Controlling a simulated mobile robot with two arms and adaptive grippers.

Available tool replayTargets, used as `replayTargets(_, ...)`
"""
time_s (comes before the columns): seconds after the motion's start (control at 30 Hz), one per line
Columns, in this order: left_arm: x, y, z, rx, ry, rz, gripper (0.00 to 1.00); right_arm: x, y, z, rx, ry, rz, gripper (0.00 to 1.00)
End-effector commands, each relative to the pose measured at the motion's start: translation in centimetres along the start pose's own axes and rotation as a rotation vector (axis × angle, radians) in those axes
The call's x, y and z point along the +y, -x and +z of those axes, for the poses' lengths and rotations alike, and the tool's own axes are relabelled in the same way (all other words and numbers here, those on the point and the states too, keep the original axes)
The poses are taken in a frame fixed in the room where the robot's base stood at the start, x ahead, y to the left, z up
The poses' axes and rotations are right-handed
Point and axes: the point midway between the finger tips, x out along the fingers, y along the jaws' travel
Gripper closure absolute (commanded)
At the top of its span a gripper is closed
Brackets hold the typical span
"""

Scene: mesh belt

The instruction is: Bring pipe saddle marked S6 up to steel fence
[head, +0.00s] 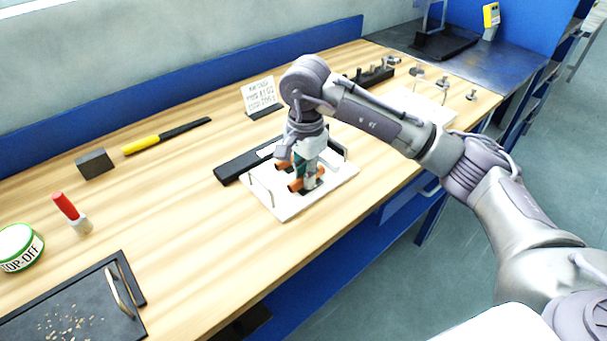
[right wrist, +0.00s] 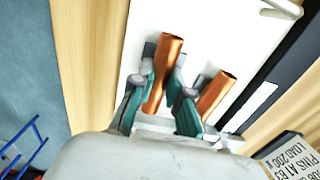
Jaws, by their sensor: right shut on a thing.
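My right gripper (head: 303,166) reaches down over a white tray (head: 287,211) with upright handles. In the right wrist view its teal-padded fingers (right wrist: 164,72) are closed on either side of a copper-coloured, pipe-shaped piece (right wrist: 168,58). A second copper-coloured piece (right wrist: 217,94) lies beside it, outside the fingers. I cannot read an S6 mark on either, and cannot tell whether the held piece touches the tray. A long dark bar (head: 232,171) with a white label lies along the tray's far side; I cannot tell whether it is the steel fence. My left gripper is out of view.
A printed sign (head: 260,94) stands behind the bar. A yellow-handled file (head: 143,146), a dark block (head: 94,164), a red-capped item (head: 66,206), a green-rimmed tin (head: 18,246) and a dark tray (head: 50,303) are on the left. Bench space between these and the white tray is clear.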

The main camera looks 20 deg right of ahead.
Motion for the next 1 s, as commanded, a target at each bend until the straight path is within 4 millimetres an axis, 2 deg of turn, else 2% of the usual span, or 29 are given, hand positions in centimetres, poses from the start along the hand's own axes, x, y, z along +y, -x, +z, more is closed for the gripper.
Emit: replayTargets(1.0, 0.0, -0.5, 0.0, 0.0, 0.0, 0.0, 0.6, 0.0, 0.0, -1.6, 0.0, -0.001, -0.001, 1.0)
